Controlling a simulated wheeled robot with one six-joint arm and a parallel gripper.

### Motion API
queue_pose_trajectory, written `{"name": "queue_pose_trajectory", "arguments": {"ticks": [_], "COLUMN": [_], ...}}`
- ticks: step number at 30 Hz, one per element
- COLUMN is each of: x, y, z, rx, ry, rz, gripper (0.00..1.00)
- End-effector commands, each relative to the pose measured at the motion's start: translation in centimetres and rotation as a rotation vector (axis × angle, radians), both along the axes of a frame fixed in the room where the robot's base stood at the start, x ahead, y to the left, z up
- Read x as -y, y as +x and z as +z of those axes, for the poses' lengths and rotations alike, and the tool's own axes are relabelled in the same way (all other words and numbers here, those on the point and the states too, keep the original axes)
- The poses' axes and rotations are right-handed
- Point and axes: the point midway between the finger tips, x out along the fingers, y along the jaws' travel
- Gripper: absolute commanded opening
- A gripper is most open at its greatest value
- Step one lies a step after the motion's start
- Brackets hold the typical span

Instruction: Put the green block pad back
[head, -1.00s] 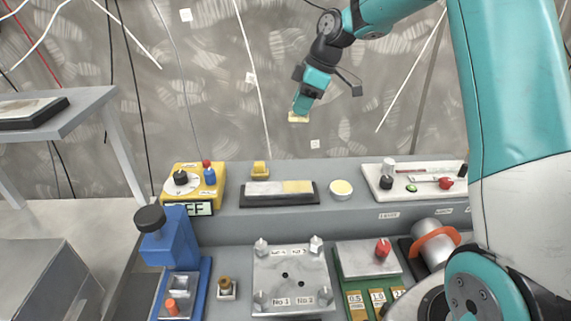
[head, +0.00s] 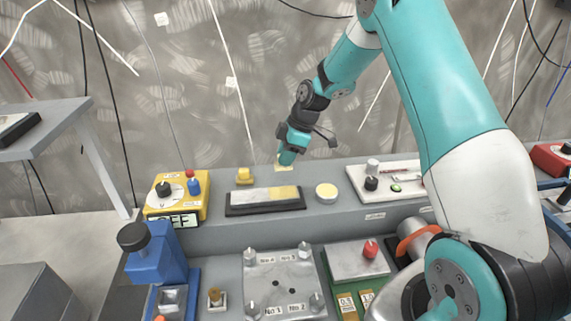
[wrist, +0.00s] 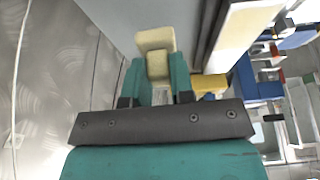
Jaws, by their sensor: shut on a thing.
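My gripper (head: 285,160) is shut on a pale cream block-shaped pad (wrist: 155,40), which looks cream rather than green. In the wrist view the pad sits between the teal fingers, with a wider flat end beyond the tips. In the head view only a small pale part of the pad (head: 282,166) shows, near the back edge of the shelf. I cannot tell whether it touches the shelf. A dark tray (head: 262,209) with a grey and pale yellow top lies in front of the gripper, and its edge region also shows in the wrist view.
A yellow block (head: 244,176) stands left of the gripper on the shelf (head: 335,214). A round cream-topped dish (head: 326,192) is right of the tray. A yellow control box (head: 178,196) stands left, and a white tray (head: 385,180) with small items lies right.

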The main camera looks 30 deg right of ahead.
Motion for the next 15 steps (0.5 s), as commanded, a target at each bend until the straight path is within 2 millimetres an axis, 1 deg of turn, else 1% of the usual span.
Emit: {"name": "queue_pose_trajectory", "arguments": {"ticks": [1,3,6,9,15], "x": [-0.1,0.0,-0.1,0.0,0.0], "y": [-0.2,-0.1,-0.1,-0.1,-0.1], "z": [-0.9,-2.0,-3.2,-3.6,-3.6], "rx": [-0.008,-0.007,-0.005,-0.002,-0.002], "ry": [0.001,0.002,0.002,0.001,0.001], "rz": [0.000,0.001,0.000,0.000,0.000], "gripper": [0.00,0.00,0.00,0.00,0.00]}}
